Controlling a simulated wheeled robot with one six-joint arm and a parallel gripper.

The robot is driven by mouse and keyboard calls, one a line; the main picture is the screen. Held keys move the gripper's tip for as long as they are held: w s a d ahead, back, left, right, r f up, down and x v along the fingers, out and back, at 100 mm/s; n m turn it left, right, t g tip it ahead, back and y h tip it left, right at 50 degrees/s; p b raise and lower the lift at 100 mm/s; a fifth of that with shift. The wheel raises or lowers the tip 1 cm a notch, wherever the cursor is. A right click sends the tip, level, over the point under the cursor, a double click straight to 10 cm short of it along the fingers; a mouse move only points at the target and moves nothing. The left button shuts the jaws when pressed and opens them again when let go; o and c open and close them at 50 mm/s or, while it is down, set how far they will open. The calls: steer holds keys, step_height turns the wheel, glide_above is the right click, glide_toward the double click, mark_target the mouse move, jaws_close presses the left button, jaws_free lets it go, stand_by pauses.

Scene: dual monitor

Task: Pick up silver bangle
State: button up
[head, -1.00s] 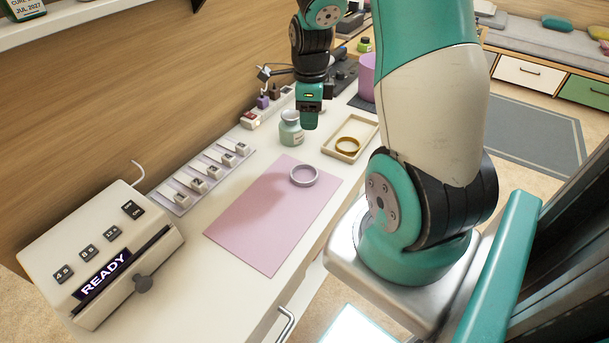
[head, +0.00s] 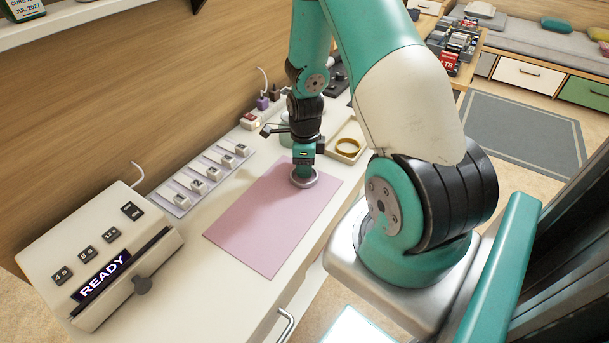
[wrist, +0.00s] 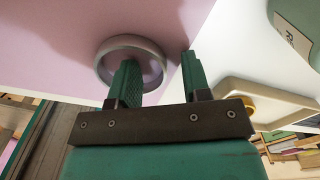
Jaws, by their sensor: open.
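The silver bangle (head: 305,186) lies flat on the pink mat (head: 262,228), near its far right part. It also shows in the wrist view as a grey ring (wrist: 101,62). My gripper (head: 303,172) points down right over the bangle. In the wrist view my gripper (wrist: 159,62) is open, with one finger appearing over the ring's inside and the other beyond its right rim. The ring's wall appears between the fingers. Whether a finger touches it I cannot tell.
A gold bangle (head: 348,146) lies in a cream tray (head: 335,157) behind the mat. A pale green bottle (wrist: 298,32) stands near, mostly hidden by my arm in the head view. A white box reading READY (head: 100,255) and a strip of small switches (head: 205,178) stand left.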

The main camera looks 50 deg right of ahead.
jaws_close()
stand_by(0.4)
